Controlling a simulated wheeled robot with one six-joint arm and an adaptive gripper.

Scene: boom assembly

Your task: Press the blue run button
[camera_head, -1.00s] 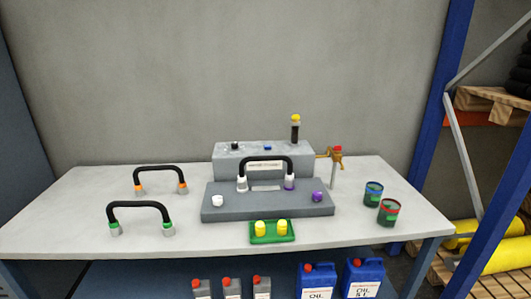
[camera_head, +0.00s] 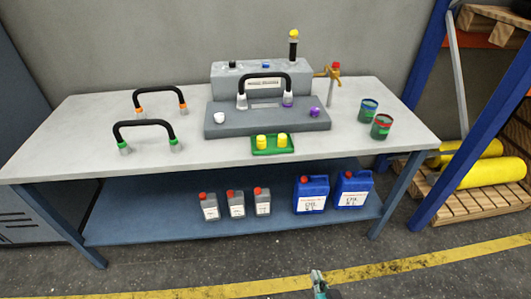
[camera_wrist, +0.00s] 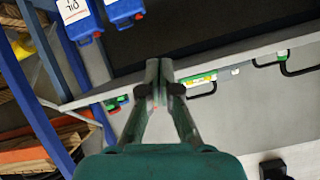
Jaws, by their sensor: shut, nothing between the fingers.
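The blue run button (camera_head: 266,65) sits on top of the grey box (camera_head: 225,80) at the back of the workbench in the head view. A black knob (camera_head: 232,64) is to its left and a yellow-topped dark post (camera_head: 293,45) to its right. My gripper (camera_head: 318,277) is low at the bottom of the head view, in front of the bench and far from the button. In the wrist view my gripper (camera_wrist: 165,68) has its fingers together with nothing between them. I cannot make out the button in the wrist view.
A black hose with white and purple ends (camera_head: 263,76) stands on the grey base (camera_head: 245,126) before the box. Two more hoses (camera_head: 160,90) are left, two cans (camera_head: 382,127) right, and a green tray (camera_head: 272,151) in front. Jugs (camera_head: 311,194) stand on the lower shelf.

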